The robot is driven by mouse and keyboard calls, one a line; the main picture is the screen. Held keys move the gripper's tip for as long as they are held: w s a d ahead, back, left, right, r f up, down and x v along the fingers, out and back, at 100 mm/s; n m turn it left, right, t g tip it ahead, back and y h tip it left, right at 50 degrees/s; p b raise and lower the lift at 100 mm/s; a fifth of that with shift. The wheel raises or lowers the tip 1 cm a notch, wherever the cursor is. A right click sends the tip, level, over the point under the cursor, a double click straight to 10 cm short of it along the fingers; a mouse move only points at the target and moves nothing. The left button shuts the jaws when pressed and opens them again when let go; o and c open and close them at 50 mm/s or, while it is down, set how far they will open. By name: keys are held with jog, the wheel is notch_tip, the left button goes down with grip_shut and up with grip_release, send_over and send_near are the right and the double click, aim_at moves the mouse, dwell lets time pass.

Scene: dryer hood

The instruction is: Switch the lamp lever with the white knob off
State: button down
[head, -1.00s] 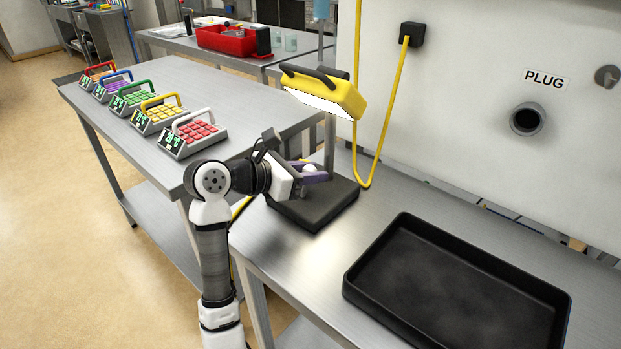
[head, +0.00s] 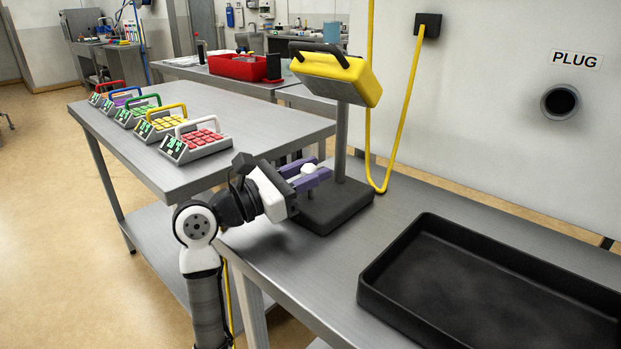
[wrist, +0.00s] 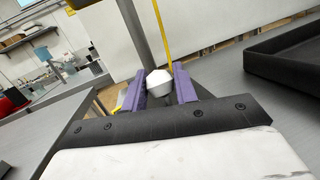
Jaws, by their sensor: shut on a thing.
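The yellow lamp (head: 355,80) stands on a post over a dark base (head: 340,207) on the near steel bench. Its underside panel looks grey and unlit. My gripper (head: 315,177) reaches in from the left above the base, with purple fingers. It is shut on the white knob (head: 308,169) of the lamp lever. In the wrist view the white knob (wrist: 158,82) sits between the two purple fingers (wrist: 160,92). The lever below the knob is mostly hidden by the fingers.
A black tray (head: 400,235) lies on the bench to the right. A yellow cable (head: 405,90) hangs from a wall socket behind the lamp. Several keypad devices (head: 195,140) stand on the left table. A red bin (head: 238,66) is farther back.

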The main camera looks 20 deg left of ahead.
jog(key=c, duration=1.1)
grip_release()
jog(key=b+v, duration=0.2)
jog(key=v, duration=1.2)
jog(key=shift+w, duration=0.1)
